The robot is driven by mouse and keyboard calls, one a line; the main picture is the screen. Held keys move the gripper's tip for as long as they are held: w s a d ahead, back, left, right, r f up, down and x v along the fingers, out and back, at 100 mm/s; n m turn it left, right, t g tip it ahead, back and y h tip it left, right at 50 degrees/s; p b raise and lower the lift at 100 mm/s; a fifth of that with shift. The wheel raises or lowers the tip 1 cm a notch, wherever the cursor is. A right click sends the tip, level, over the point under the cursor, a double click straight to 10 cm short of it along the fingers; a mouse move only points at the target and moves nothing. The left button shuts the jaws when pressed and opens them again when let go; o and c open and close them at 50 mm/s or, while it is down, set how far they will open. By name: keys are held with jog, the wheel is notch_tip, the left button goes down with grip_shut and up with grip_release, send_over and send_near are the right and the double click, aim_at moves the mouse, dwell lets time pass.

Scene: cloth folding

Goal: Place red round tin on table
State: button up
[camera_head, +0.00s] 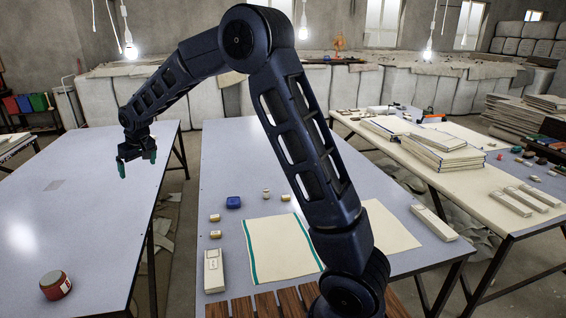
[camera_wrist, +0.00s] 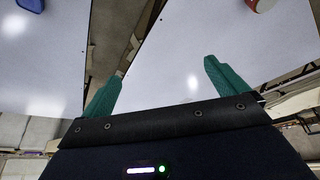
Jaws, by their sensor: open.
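In the wrist view the tin (camera_wrist: 262,4) is cut off by the top edge, right of the middle. My gripper (camera_head: 138,165) hangs over the far right part of the left table, well apart from the tin. Its two green fingers are spread with nothing between them.
A right table holds stacked boards (camera_head: 437,153). The left table is mostly bare. A floor gap separates the tables.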

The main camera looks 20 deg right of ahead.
jog(key=s+d+r+m, duration=0.15)
jog(key=d+r, duration=0.25)
jog(key=d, duration=0.7)
jog(key=s+d+r+m+h, duration=0.1)
jog(key=s+d+r, duration=0.3)
jog(key=d, duration=0.8)
jog(key=s+d+r+m, duration=0.2)
jog(key=d+r, duration=0.3)
jog(key=d, duration=0.6)
jog(key=s+d+f+m+h, duration=0.1)
jog(key=s+d+f+m, duration=0.1)
jog(key=s+d, duration=0.8)
jog(key=s+d+f+m+t+h, duration=0.1)
jog(key=s+d+f+m, duration=0.1)
jog(key=s+d, duration=0.9)
jog(key=s, duration=0.2)
jog(key=shift+s, duration=0.4)
